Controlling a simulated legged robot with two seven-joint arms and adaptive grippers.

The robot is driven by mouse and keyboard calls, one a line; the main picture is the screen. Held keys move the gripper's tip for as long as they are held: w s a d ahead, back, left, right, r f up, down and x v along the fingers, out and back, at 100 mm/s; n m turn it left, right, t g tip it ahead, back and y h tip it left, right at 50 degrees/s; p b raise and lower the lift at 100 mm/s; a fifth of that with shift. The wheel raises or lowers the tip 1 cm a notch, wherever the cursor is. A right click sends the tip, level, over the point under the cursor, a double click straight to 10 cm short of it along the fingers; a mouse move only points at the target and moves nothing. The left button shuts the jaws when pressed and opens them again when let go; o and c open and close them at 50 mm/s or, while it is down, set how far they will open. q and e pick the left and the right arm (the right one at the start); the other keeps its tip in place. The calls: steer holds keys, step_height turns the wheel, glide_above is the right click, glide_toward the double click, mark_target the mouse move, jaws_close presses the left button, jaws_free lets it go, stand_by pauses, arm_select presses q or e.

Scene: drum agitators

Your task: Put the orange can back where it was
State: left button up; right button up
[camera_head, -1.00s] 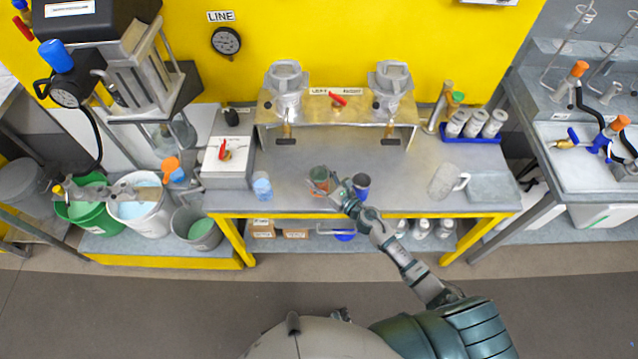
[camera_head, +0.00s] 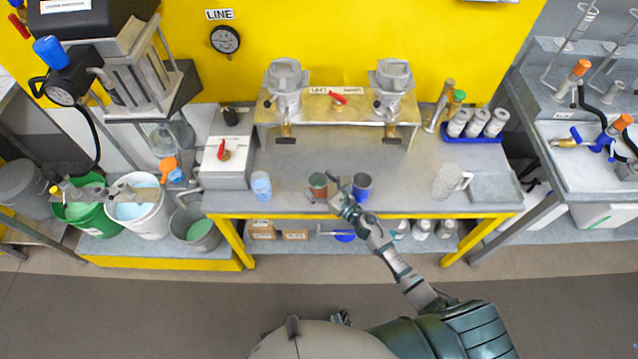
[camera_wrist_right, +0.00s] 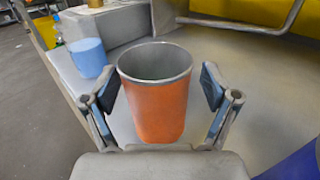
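The orange can (camera_head: 318,185) stands upright on the grey workbench near its front edge. In the right wrist view the orange can (camera_wrist_right: 158,95) has a grey rim and an open top. My right gripper (camera_head: 337,188) is just to the right of the can in the head view. In the wrist view my right gripper (camera_wrist_right: 160,92) is open, with a finger on each side of the can and a visible gap at both. My left gripper is not in view.
A blue can (camera_head: 361,186) stands close to the right of my gripper. A light blue cup (camera_head: 262,187) stands to the left. A glass mug (camera_head: 447,181) is farther right. The brass dispenser stand (camera_head: 337,108) is behind; the bench between is clear.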

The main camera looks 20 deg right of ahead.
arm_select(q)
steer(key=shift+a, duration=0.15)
arm_select(e)
steer(key=shift+a+r, duration=0.15)
steer(key=shift+a, duration=0.05)
steer(key=v, duration=0.3)
steer(key=shift+a, duration=0.1)
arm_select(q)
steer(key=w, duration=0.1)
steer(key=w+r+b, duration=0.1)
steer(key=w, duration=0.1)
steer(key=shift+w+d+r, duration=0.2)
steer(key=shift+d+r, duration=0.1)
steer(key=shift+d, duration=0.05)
arm_select(e)
steer(key=v, duration=0.9)
